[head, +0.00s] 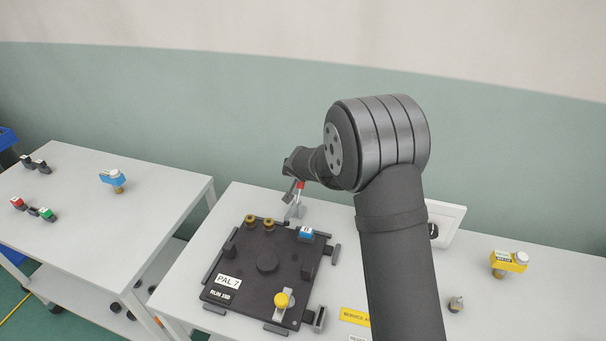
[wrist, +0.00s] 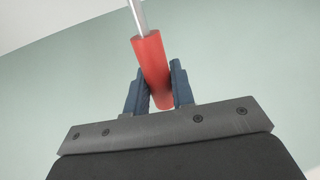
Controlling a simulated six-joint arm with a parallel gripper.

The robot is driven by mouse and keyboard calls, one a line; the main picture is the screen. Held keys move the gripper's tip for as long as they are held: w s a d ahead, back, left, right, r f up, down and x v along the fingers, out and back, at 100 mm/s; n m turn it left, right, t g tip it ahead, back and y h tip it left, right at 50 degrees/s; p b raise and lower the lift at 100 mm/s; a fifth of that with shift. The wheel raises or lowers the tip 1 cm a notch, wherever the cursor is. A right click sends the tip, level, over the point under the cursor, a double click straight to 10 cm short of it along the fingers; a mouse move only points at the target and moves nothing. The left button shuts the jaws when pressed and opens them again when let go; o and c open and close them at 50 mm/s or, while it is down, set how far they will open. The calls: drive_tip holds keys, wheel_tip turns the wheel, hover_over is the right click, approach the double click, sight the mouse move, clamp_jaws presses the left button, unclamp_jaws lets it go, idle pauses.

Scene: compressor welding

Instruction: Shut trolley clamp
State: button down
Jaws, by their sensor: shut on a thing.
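A toggle clamp (head: 294,211) with a red-tipped handle stands at the back edge of the near trolley (head: 240,200), behind the black pallet. In the wrist view the red handle grip (wrist: 151,58) sits between the two blue fingers, with its metal rod running up out of the picture. My gripper (wrist: 160,85) is shut on this red handle. In the head view my gripper (head: 297,180) is at the clamp, and my arm hides part of the area to its right. The clamp's jaw and its contact with the pallet are too small to tell.
A yellow-topped part (head: 509,262) stands at right. A second table (head: 75,215) at left holds small parts.

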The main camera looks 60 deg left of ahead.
drive_tip(key=c, duration=1.3)
unclamp_jaws()
drive_tip(key=v, duration=1.7)
drive_tip(key=shift+d+r, duration=0.2)
drive_tip(key=x, duration=1.7)
drive_tip(key=shift+a+f, duration=0.2)
drive_tip(key=shift+d+r, duration=0.1)
drive_tip(key=shift+r, duration=0.05)
